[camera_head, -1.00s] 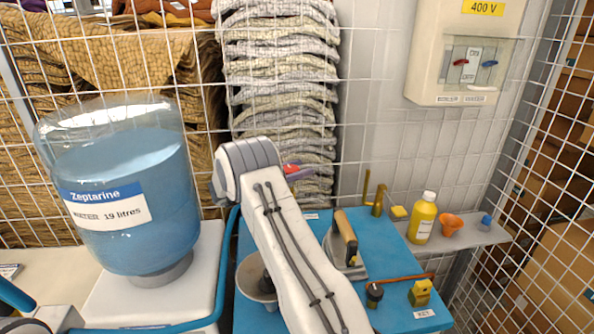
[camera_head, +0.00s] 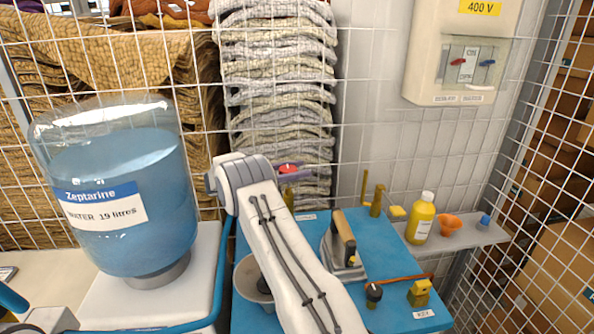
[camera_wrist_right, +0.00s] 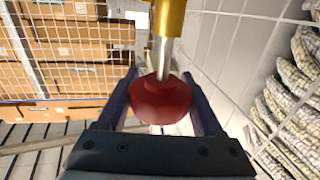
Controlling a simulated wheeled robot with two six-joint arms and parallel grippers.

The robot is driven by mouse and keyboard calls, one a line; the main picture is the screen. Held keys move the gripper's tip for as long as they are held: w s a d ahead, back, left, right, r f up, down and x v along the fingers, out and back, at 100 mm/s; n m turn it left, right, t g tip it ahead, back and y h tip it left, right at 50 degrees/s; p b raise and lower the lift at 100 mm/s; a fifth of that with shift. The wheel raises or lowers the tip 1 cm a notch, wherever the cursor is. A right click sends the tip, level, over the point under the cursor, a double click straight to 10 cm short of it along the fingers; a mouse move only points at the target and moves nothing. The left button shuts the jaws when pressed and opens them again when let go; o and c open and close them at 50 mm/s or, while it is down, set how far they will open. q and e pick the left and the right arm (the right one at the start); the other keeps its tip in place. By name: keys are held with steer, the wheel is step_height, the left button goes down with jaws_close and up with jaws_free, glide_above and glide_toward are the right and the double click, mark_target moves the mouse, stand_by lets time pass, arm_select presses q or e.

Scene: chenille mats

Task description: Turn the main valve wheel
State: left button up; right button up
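The main valve wheel is a small red round handwheel (camera_head: 290,169), partly hidden behind my right gripper in the head view. In the right wrist view the red wheel (camera_wrist_right: 161,99) sits on a silver stem below a brass valve body (camera_wrist_right: 169,18). My right gripper (camera_wrist_right: 161,85) has one dark finger along each side of the wheel, and both appear to touch its rim. In the head view my right gripper (camera_head: 292,173) reaches over the blue worktop, and brass valve parts (camera_head: 288,197) show just below the wheel.
A large blue water bottle (camera_head: 130,215) stands on the left. The blue worktop (camera_head: 398,262) holds a wooden-handled tool (camera_head: 344,240), a brass fitting (camera_head: 376,202) and a knob (camera_head: 374,292). A yellow bottle (camera_head: 420,218) and orange funnel (camera_head: 449,224) stand right. A switch box (camera_head: 427,80) hangs behind.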

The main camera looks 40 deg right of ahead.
steer(key=o, duration=0.3)
steer(key=shift+r, duration=0.1)
steer(key=s+d+r+b, duration=0.4)
steer(key=s+d+r, duration=0.1)
steer(key=s+r, duration=0.5)
steer(key=shift+s+r+b, duration=0.3)
steer(key=shift+r, duration=0.15)
steer(key=shift+r, duration=0.1)
